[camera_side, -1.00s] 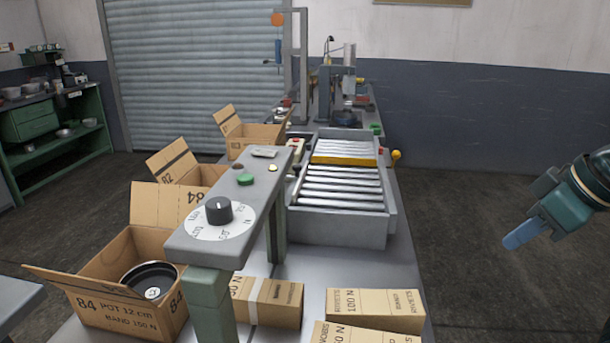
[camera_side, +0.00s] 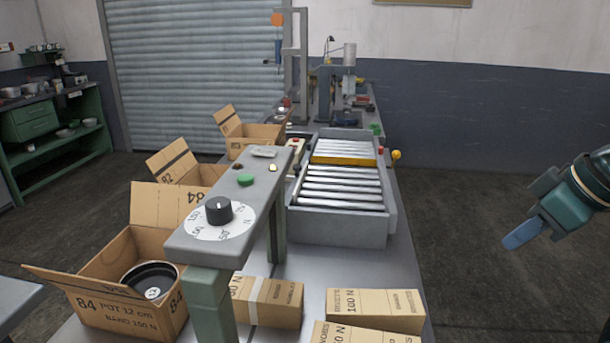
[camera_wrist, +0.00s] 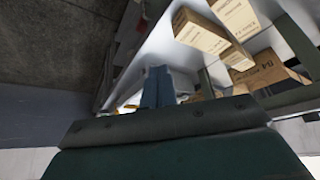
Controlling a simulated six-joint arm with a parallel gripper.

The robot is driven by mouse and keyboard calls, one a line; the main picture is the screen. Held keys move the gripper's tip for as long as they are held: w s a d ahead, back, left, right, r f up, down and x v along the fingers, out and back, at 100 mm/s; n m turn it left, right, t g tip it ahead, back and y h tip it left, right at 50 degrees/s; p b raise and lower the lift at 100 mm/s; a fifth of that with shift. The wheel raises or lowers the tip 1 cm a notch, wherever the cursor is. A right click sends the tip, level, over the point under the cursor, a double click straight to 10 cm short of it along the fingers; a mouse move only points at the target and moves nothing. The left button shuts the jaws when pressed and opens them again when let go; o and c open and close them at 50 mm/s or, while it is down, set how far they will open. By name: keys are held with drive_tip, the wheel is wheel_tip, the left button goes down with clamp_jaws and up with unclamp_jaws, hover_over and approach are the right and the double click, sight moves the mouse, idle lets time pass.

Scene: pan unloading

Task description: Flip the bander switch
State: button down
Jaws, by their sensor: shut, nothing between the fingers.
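A grey control panel (camera_side: 258,187) stands on green legs over the bench. It carries a black knob (camera_side: 218,209) on a white dial, a green button (camera_side: 245,180), a small yellowish lamp (camera_side: 273,168), a dark round piece (camera_side: 238,167) and a small pale plate (camera_side: 264,152) at its far end. I cannot tell which of these is the bander switch. My gripper (camera_side: 522,235) is at the far right, well apart from the panel. Its blue fingers are together and empty. They also show in the wrist view (camera_wrist: 157,88).
A roller conveyor (camera_side: 342,188) with a yellow bar lies right of the panel. An open carton (camera_side: 115,295) holding a dark pot stands at the left. Closed cartons (camera_side: 375,308) lie in front. A yellow ball-topped lever (camera_side: 396,155) sits beside the conveyor. Open floor separates my gripper from the bench.

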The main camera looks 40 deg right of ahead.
drive_tip(key=w+a+r+n+y, duration=0.2)
drive_tip(key=w+r, duration=0.4)
drive_tip(key=w, duration=0.4)
drive_tip(key=w+a+r+n+t+y, duration=0.1)
drive_tip(key=w+a+r+n+y, duration=0.2)
drive_tip(key=w+a+r, duration=0.3)
drive_tip(key=w+a+r+n+y, duration=0.2)
drive_tip(key=w+a+r+n, duration=0.2)
drive_tip(key=w, duration=1.1)
wheel_tip(320, 180, up, 2)
drive_tip(key=shift+a+r+t, duration=0.1)
drive_tip(key=shift+a+t, duration=0.3)
hover_over(269, 152)
wheel_tip(269, 152, down, 6)
drive_tip(key=shift+f, duration=0.25)
wheel_tip(269, 152, down, 2)
drive_tip(key=shift+d+f, duration=0.1)
drive_tip(key=shift+f, duration=0.8)
